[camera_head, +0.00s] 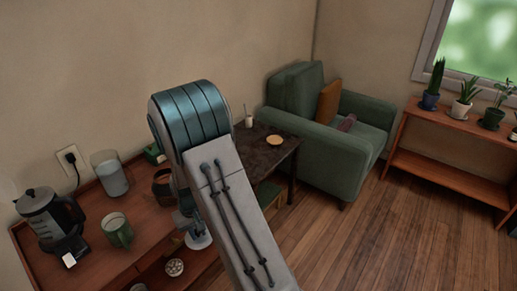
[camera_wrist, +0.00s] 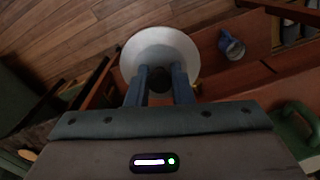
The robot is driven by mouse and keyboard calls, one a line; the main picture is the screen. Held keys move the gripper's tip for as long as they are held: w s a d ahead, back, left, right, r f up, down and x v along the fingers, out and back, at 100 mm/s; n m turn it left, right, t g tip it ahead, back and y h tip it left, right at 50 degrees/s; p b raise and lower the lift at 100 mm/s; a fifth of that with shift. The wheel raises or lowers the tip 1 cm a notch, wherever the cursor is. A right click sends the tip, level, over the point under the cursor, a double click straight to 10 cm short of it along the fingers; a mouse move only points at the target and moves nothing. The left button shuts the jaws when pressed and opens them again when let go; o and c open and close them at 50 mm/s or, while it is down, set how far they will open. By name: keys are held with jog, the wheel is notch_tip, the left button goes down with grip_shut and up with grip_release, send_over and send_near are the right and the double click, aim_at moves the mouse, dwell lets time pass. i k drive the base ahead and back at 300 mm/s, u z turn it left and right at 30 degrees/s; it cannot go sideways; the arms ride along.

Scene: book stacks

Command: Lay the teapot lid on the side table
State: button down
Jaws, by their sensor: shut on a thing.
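My gripper (camera_wrist: 160,80) is shut on the dark knob of the teapot lid (camera_wrist: 160,48), a pale round disc seen in the wrist view. In the head view my own arm covers most of the gripper; the pale lid (camera_head: 199,242) shows below it, in front of the wooden cabinet. The side table (camera_head: 285,155) is dark and stands beside the armchair, partly hidden behind my arm. A yellow round dish (camera_head: 275,140) and a small white cup (camera_head: 249,121) stand on it. I cannot make out the teapot for certain.
The wooden cabinet (camera_head: 90,212) at left carries a coffee maker (camera_head: 50,215), a green mug (camera_head: 117,230) and a glass jar (camera_head: 110,172). A green armchair (camera_head: 300,95) stands behind the side table. Bare floor (camera_head: 380,235) lies at right.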

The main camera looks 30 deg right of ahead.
aim_at(260, 154)
jog(key=z, duration=0.5)
jog(key=k, duration=0.6)
jog(key=z, duration=1)
jog(key=i, duration=0.75)
jog(key=z, duration=0.35)
jog(key=i, duration=1.4)
jog(key=u, duration=0.95)
jog(key=i, duration=0.65)
jog(key=u, duration=1.15)
jog(key=i, duration=0.35)
jog(key=u, duration=0.3)
